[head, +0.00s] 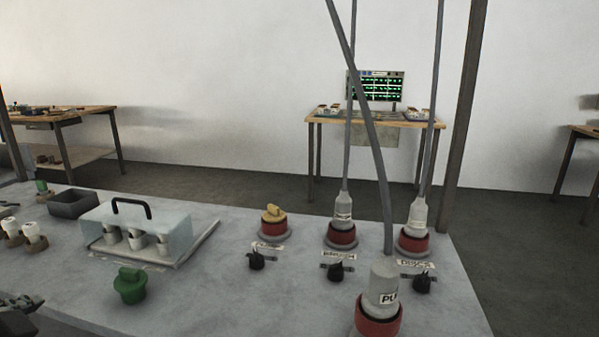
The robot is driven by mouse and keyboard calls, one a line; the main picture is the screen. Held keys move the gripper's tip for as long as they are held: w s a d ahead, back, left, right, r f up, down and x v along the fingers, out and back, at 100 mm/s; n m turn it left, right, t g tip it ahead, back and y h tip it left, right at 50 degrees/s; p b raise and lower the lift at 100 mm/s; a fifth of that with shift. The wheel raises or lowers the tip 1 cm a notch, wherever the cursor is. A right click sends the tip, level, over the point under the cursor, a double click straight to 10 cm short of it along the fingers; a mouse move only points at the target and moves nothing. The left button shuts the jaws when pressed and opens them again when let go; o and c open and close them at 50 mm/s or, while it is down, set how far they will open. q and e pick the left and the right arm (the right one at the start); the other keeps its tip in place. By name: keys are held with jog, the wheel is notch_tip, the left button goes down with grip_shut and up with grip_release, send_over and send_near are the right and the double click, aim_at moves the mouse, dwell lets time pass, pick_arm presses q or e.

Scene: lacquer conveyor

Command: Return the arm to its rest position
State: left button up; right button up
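A dark mechanical part at the lower left corner appears to be my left gripper (16,314). It is cut off by the frame edge, so its fingers cannot be made out. It shows over the near left edge of the grey table (215,290), apart from the green knob-like piece (130,285). My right gripper is not in view.
A clear cover with a black handle (132,203) stands over white cups. Red-collared grey plugs (380,290), (341,230), (416,225) with cables rise at the right. A yellow-topped red socket (273,222), black knobs (335,271) and dark tray (73,203) are nearby.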

pick_arm(q)
jog(key=s+d+f+n+g+h, duration=0.1)
jog(key=s+d+f+n+g, duration=0.15)
jog(key=s, duration=0.35)
jog(key=s+d+f+n+g+h, duration=0.2)
jog(key=s+d+f+g, duration=0.1)
jog(key=s, duration=0.2)
notch_tip(320, 180, down, 25)
jog(key=s+a+g, duration=0.2)
jog(key=s+a+f, duration=0.1)
jog(key=s+f, duration=1.6)
jog(key=s, duration=0.1)
jog(key=shift+s+a+g, duration=0.15)
jog(key=shift+s+g, duration=0.1)
jog(key=shift+g, duration=0.2)
jog(key=shift+n, duration=0.25)
